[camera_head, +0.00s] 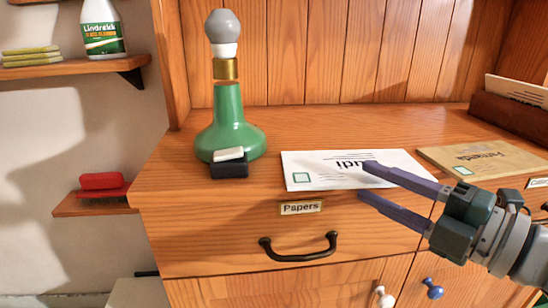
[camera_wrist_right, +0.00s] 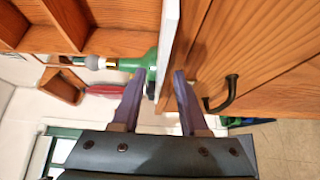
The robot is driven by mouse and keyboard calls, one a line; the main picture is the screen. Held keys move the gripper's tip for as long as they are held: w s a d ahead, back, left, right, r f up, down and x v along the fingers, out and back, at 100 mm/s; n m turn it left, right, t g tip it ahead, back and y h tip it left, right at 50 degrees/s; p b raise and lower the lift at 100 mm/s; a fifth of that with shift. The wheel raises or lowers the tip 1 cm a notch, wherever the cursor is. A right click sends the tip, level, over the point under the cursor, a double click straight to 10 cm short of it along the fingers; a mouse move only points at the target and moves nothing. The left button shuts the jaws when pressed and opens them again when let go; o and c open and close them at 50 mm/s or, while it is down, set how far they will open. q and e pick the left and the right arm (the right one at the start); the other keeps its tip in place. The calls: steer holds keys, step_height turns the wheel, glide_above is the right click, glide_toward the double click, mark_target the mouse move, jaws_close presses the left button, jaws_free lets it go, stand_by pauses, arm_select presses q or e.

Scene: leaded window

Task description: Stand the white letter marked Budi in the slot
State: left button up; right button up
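The white letter (camera_head: 335,170), marked "Budi" upside down to me, lies flat at the front edge of the desk top. In the right wrist view the letter (camera_wrist_right: 170,40) shows edge-on as a thin white strip. My right gripper (camera_head: 365,181) is open at the letter's front edge, one finger above it and the other lower, in front of the drawer face. In the wrist view the strip runs between the open fingers (camera_wrist_right: 160,73); I see no grip on it. A dark wooden rack (camera_head: 508,115) at the right back holds another envelope. My left gripper is not in view.
A brown envelope (camera_head: 480,158) lies right of the letter. A green lamp base (camera_head: 228,125) with a dark block (camera_head: 230,170) before it stands to the left. The "Papers" drawer handle (camera_head: 298,250) sticks out below. The desk's back middle is clear.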

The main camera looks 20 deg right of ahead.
jaws_close()
stand_by(0.6)
